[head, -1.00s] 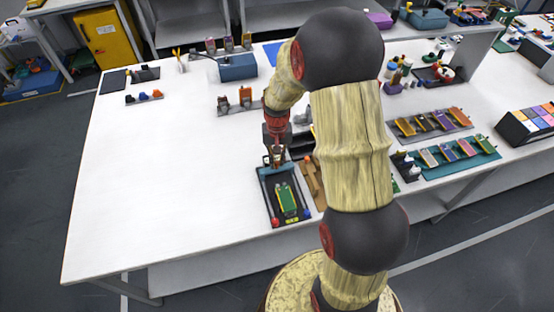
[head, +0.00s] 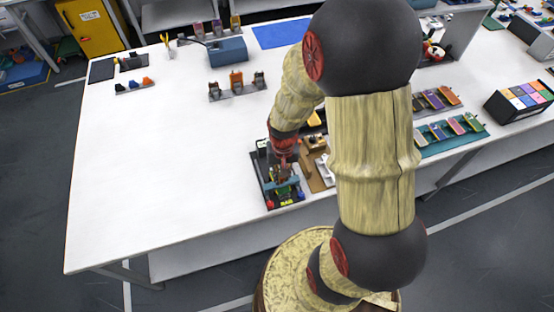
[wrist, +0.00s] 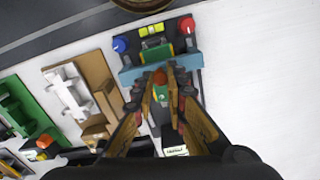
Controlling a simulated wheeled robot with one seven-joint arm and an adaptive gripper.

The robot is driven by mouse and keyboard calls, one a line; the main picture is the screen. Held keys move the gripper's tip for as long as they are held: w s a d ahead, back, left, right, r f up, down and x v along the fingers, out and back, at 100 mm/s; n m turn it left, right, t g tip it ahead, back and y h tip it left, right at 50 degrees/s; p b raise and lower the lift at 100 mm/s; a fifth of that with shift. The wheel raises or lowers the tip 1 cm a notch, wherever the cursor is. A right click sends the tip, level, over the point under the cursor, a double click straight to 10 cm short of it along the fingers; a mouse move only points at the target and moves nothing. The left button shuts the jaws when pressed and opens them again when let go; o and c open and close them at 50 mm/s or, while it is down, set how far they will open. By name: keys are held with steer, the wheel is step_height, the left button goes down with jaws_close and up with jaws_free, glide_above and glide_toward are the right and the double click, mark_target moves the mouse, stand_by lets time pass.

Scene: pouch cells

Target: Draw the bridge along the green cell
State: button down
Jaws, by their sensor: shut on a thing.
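The green cell (wrist: 158,49) lies in a dark fixture (head: 258,180) near the table's front edge, with yellow tabs at one end. The blue-grey bridge (wrist: 130,75) spans the fixture crosswise over the cell; it also shows in the head view (head: 284,185). My gripper (wrist: 160,88) is shut on the bridge's middle, by an orange-red part. In the head view my gripper (head: 284,172) stands above the fixture. A short part of the cell shows beyond the bridge, and a bit between my fingers; the rest is hidden.
A red knob (wrist: 187,24) and a blue knob (wrist: 120,44) stand at the fixture's tab end. A brown board (wrist: 93,72) with a pale holder lies close beside it. The table left of the fixture is clear (head: 150,180).

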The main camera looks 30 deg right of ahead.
steer(key=shift+s+a, duration=0.1)
steer(key=shift+s, duration=0.2)
steer(key=c, duration=1.8)
jaws_free()
steer(key=shift+c, duration=0.2)
steer(key=shift+o, duration=0.4)
step_height(320, 180, up, 12)
